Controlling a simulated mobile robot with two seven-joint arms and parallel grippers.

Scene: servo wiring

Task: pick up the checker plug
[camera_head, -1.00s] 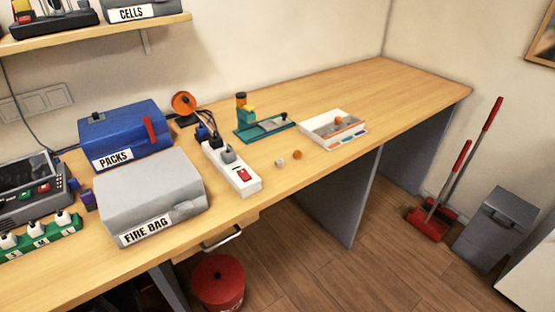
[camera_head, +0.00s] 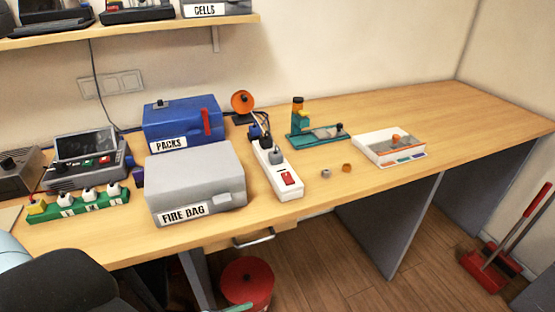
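I cannot tell for sure which item is the checker plug. A white power strip (camera_head: 289,189) with a red switch lies mid-table, with a grey plug (camera_head: 276,156) and a dark blue plug (camera_head: 255,132) at its far part. A green strip (camera_head: 79,206) at the left front carries several white plugs and a yellow plug (camera_head: 37,207) at its left end. A device with a dark screen (camera_head: 86,145) stands behind the green strip. Neither of my grippers is in view.
A grey FIRE BAG box (camera_head: 195,175) and a blue PACKS box (camera_head: 182,120) stand between the strips. A teal stand (camera_head: 318,137) and white tray (camera_head: 389,147) lie to the right. A dark rounded shape (camera_head: 65,285) covers the lower left. The table's right end is clear.

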